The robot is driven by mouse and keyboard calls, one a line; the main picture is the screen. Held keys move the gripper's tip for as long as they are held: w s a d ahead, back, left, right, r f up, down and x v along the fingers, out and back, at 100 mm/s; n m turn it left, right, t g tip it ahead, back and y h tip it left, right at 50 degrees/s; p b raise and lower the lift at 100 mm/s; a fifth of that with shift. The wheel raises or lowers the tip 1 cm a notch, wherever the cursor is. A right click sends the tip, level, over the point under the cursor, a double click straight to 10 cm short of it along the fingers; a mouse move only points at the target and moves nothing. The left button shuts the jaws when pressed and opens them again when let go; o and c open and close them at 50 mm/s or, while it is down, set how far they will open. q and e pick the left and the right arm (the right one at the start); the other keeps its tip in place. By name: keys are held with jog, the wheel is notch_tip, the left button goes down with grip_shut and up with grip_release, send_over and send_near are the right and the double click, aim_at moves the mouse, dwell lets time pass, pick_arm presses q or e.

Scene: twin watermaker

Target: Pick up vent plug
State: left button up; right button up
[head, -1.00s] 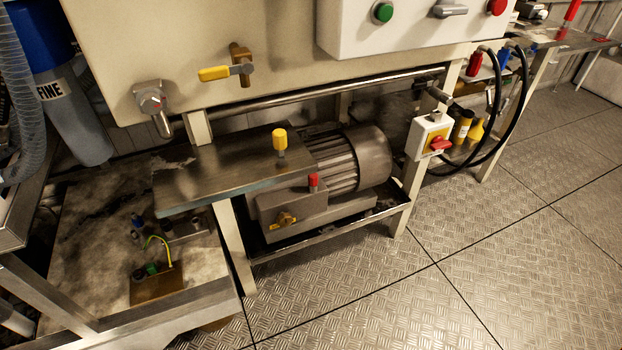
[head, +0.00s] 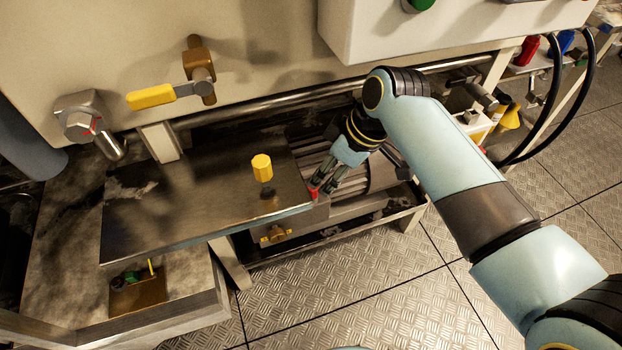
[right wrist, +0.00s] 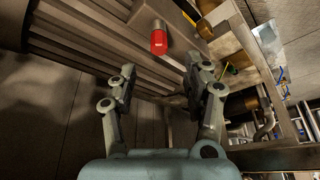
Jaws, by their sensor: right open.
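A red-capped plug (head: 313,195) stands on the pump, just beyond the front edge of the shelf. It also shows in the right wrist view (right wrist: 159,40). A yellow-capped plug (head: 262,168) with a dark lower part stands upright on the dark metal shelf. The frames do not show which of the two is the vent plug. My right gripper (head: 325,184) is at the red plug, right of the yellow one. In the right wrist view its fingers (right wrist: 162,74) are open and empty, with the red plug ahead of the fingertips, roughly between them. My left gripper is not in view.
The ribbed pump motor (head: 385,172) lies under my right gripper. A brass valve (head: 276,234) sits on the pump's front. A yellow-handled valve (head: 152,97) and a steel pipe (head: 330,90) lie behind the shelf (head: 180,208). Floor plates in front are clear.

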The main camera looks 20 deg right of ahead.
aim_at(313, 193)
jog(key=b+x, duration=0.3)
jog(key=x, duration=0.4)
jog(key=shift+f, duration=0.15)
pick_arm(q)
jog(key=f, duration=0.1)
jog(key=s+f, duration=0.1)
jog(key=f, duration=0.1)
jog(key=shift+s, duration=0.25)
pick_arm(e)
jog(key=shift+c, duration=0.4)
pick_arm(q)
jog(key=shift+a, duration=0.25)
pick_arm(e)
jog(key=c, duration=0.8)
